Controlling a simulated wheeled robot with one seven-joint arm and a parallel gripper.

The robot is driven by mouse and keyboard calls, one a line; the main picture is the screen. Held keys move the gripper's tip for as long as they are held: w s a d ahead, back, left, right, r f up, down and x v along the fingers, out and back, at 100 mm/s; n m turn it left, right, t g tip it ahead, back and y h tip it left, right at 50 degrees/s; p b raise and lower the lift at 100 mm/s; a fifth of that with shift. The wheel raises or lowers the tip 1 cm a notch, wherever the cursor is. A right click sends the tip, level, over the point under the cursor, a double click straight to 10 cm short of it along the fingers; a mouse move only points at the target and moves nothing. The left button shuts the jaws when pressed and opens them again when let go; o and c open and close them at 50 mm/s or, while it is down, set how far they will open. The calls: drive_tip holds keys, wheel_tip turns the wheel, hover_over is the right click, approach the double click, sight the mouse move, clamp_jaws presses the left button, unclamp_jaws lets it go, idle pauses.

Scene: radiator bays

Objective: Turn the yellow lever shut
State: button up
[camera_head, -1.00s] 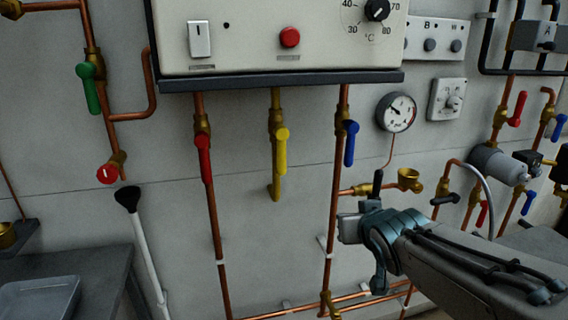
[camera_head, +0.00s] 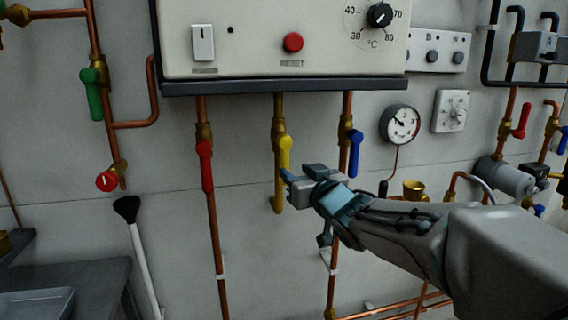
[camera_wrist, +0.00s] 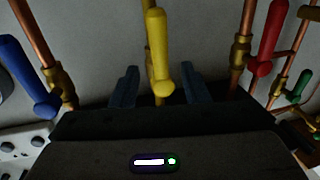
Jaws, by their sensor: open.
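The yellow lever (camera_head: 285,152) hangs on a brass valve in the middle pipe under the white boiler, roughly in line with that pipe. In the wrist view my gripper (camera_wrist: 160,80) is open, one dark finger on each side of the lever. A gap shows on both sides; the depth between fingertips and lever is hard to tell.
A red lever (camera_head: 205,165) is on the pipe to the left and a blue lever (camera_head: 354,153) on the pipe to the right. The boiler (camera_head: 285,35) overhangs above. Bare wall lies below.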

sight(286, 164)
drive_tip(key=x, duration=0.7)
drive_tip(key=shift+w, duration=0.15)
drive_tip(key=shift+a, duration=0.1)
clamp_jaws()
